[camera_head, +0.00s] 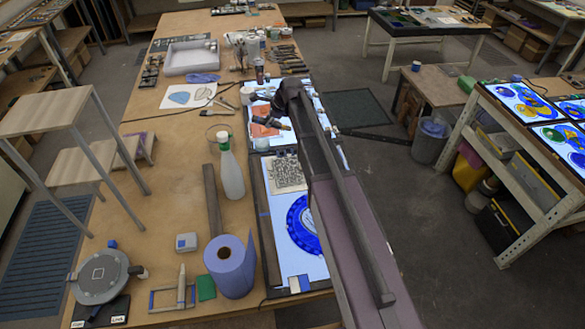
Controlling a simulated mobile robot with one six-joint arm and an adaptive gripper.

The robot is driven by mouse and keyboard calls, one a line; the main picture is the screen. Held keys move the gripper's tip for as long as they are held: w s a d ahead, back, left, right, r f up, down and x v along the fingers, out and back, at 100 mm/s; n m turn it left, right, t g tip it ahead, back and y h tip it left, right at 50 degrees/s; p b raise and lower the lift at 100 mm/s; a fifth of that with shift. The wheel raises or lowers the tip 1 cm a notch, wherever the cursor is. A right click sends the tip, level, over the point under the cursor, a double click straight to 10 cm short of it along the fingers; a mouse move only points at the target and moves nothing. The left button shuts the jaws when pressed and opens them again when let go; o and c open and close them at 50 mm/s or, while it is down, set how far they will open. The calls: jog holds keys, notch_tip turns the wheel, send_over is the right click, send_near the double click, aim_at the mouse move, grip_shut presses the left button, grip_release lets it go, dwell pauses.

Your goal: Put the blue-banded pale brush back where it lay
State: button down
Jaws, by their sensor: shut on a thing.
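My gripper (268,111) is at the end of my dark arm, over the far part of the lit panels along the table's right side. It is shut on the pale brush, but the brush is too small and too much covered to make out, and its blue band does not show. Several tools, among them brushes or similar handles, lie at the back right of the table (228,215), beyond my gripper. I cannot tell which spot the brush came from.
Near my gripper are an orange sheet (264,131) and small jars. A spray bottle (231,172), a blue paper roll (230,267) and a patterned sheet (287,174) are nearer. A white tray (191,58) stands farther back. A wooden step stool (45,112) is at left.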

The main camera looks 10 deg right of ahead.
jog(key=shift+w+r+g+h+p, duration=0.1)
jog(key=shift+w+g+h+p, duration=0.05)
jog(key=shift+g+h+p, duration=0.3)
jog(key=shift+n+g+h, duration=0.25)
jog(key=shift+n, duration=0.05)
jog(key=shift+g+h+p, duration=0.35)
jog(key=shift+g+h, duration=0.05)
jog(key=shift+n+g+h, duration=0.4)
jog(key=shift+g+h, duration=0.1)
jog(key=shift+h, duration=0.1)
jog(key=shift+g+h, duration=0.4)
jog(key=shift+h, duration=0.1)
